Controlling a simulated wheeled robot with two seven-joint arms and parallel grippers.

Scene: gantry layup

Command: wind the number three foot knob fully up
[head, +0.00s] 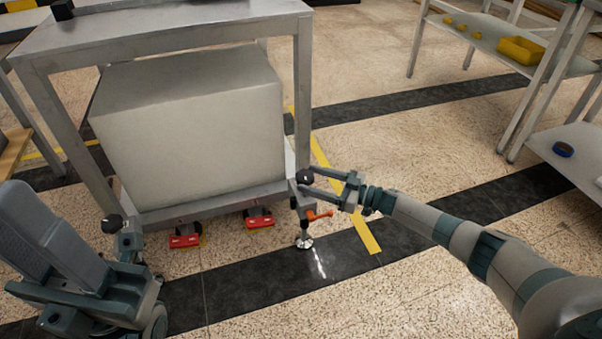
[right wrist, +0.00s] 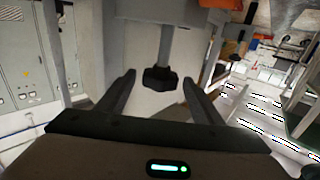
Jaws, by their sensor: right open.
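The dark foot knob (head: 305,177) sits on top of the foot bracket at the near right corner of the grey metal frame. A threaded stem runs down to a round silver foot pad (head: 304,242) on the floor. My right gripper (head: 312,179) is open, with its fingers reaching in from the right at the knob. In the right wrist view the dark knob (right wrist: 160,79) on its shaft shows between the two spread fingertips. I cannot tell whether either finger touches it. No number is readable on the knob.
An orange lever (head: 319,215) juts out just below the knob. A big grey block (head: 190,130) rests inside the frame (head: 180,38). Two red pedals (head: 185,241) sit low at the front edge. A shelf with yellow bins (head: 520,50) stands right. Floor between is clear.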

